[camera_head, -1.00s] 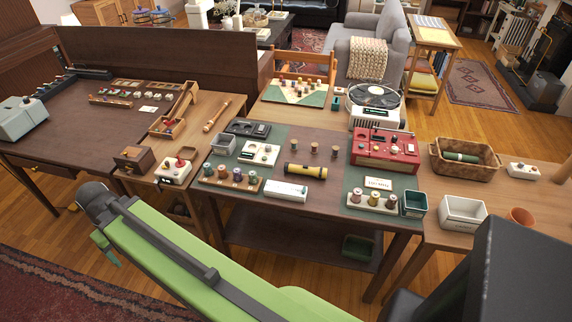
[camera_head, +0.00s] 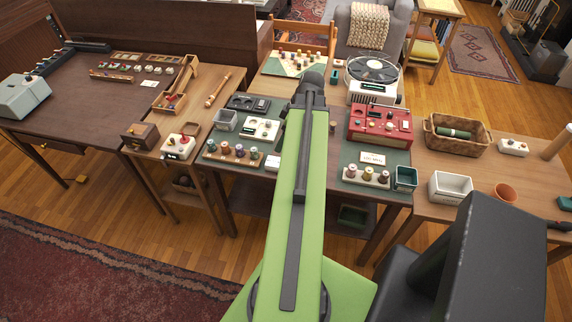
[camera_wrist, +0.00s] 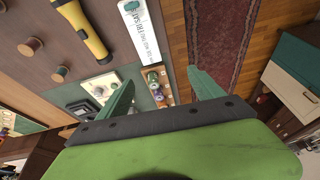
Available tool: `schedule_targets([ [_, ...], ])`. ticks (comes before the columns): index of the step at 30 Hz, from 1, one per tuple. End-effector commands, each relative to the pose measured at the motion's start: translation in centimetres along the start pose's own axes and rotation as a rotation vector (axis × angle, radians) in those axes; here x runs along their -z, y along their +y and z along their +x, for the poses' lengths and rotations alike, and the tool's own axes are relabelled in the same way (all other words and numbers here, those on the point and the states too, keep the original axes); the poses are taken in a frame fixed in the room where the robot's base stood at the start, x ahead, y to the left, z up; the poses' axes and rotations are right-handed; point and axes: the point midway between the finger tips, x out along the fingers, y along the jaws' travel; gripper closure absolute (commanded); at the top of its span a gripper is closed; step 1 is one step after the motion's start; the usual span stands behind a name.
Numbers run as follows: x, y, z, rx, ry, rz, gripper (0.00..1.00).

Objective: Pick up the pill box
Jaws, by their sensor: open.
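The pill box (camera_wrist: 142,30) is a long white case with dark letters along it. It lies near the top middle of the wrist view, cut off by the top edge. In the head view only its left end (camera_head: 272,162) shows beside my green arm, which hides the rest. My gripper (camera_wrist: 162,90) is open and empty in the wrist view, its two green fingers spread wide. The pill box appears beyond the fingertips, not between them. In the head view my gripper cannot be made out.
A yellow flashlight (camera_wrist: 82,28) lies beside the pill box. A rack of spools (camera_head: 232,153) stands to its left in the head view. A red radio (camera_head: 380,126), spools on a white stand (camera_head: 366,181) and a green cup (camera_head: 405,179) stand to the right.

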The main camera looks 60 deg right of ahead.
Motion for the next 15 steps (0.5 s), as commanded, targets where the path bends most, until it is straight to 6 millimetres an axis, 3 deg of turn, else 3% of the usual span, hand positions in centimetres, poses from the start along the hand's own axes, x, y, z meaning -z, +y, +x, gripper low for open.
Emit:
schedule_targets([
  [1, -2.3, 0.8, -1.0, -0.013, 0.017, -0.005, 0.24],
  [3, -4.6, 1.4, -2.0, -0.027, 0.033, -0.024, 0.24],
  [6, -6.2, 1.8, -2.7, -0.039, 0.046, -0.042, 0.24],
  [11, -6.5, 1.8, -2.7, -0.041, 0.048, -0.049, 0.24],
  [15, -6.6, 1.9, -1.1, -0.04, 0.047, -0.049, 0.24],
])
